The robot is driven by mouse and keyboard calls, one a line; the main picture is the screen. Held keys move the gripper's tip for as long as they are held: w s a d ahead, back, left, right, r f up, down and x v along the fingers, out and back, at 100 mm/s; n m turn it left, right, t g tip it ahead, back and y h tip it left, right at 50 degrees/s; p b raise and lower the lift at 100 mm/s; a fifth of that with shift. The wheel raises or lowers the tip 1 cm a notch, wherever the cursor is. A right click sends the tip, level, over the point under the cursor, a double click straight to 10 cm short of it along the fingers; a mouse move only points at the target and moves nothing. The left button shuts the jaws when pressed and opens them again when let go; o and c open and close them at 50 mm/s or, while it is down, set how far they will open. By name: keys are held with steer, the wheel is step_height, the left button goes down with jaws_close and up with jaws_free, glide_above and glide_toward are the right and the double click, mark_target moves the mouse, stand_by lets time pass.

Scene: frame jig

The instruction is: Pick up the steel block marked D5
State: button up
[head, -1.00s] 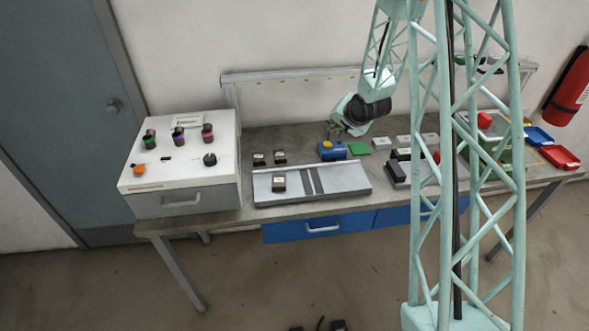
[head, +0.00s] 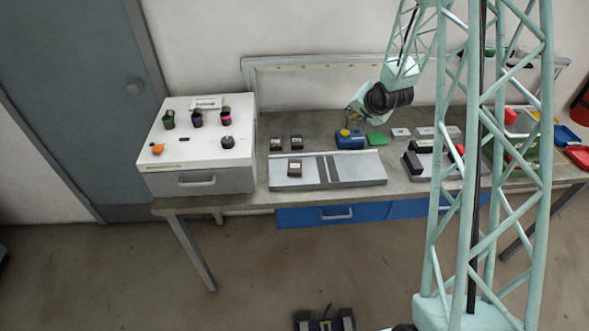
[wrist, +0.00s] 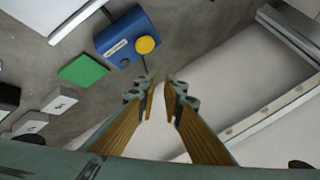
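Small pale grey blocks with dark markings lie on the bench; one (wrist: 59,102) and another (wrist: 30,123) show at the left of the wrist view. In the head view, a pale block (head: 400,133) sits right of the green plate. Dark blocks with white labels stand behind the grey jig plate (head: 350,168), and one dark block (head: 295,168) stands on it. I cannot read which is D5.
A blue box with a yellow button (head: 350,139) and a green plate (head: 377,139) lie near my gripper. A white control box (head: 197,150) stands at the left. A dark clamp-like fixture (head: 413,163) and coloured trays are at the right, partly behind my column.

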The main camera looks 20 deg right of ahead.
steer(key=o, duration=1.6)
steer(key=shift+a, duration=0.1)
steer(key=shift+a+f+m+g, duration=0.2)
steer(key=shift+a+m+g, duration=0.35)
steer(key=shift+a, duration=0.25)
steer(key=s+a+r+m+g, duration=0.2)
steer(key=s+a+m+g, duration=0.2)
steer(key=a, duration=0.8)
steer(key=s+a+r+m+g, duration=0.3)
steer(key=s+a+m, duration=0.3)
steer(key=a, duration=0.6)
steer(key=shift+s+g+y+p, duration=0.4)
steer(key=shift+s+g, duration=0.15)
steer(key=shift+s, duration=0.2)
steer(key=shift+a+m, duration=0.1)
steer(key=shift+m, duration=0.15)
glide_above(295, 166)
steer(key=shift+f, duration=4.25)
